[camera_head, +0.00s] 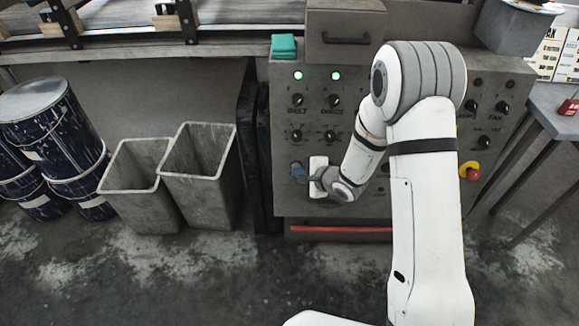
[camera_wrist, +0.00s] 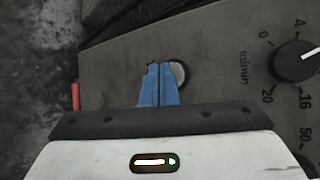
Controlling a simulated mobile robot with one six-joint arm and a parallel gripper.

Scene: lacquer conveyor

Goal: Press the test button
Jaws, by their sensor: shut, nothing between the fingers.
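A round, pale metal button (camera_wrist: 178,73) sits on the grey control panel (camera_wrist: 215,60) in the wrist view. Its left part is hidden behind my gripper's fingers, and no label on it can be read. My gripper (camera_wrist: 157,68) has blue fingers, shut together with nothing between them. The fingertips lie over the button's left edge; I cannot tell if they touch it. In the head view my gripper (camera_head: 298,168) is at the lower left of the panel (camera_head: 350,85), and the button is hidden there.
Several black knobs (camera_head: 297,99) and two lit green lamps (camera_head: 298,76) are above my gripper. A red emergency knob (camera_head: 470,171) is at the panel's right. Two grey bins (camera_head: 205,185) and dark drums (camera_head: 50,125) stand left.

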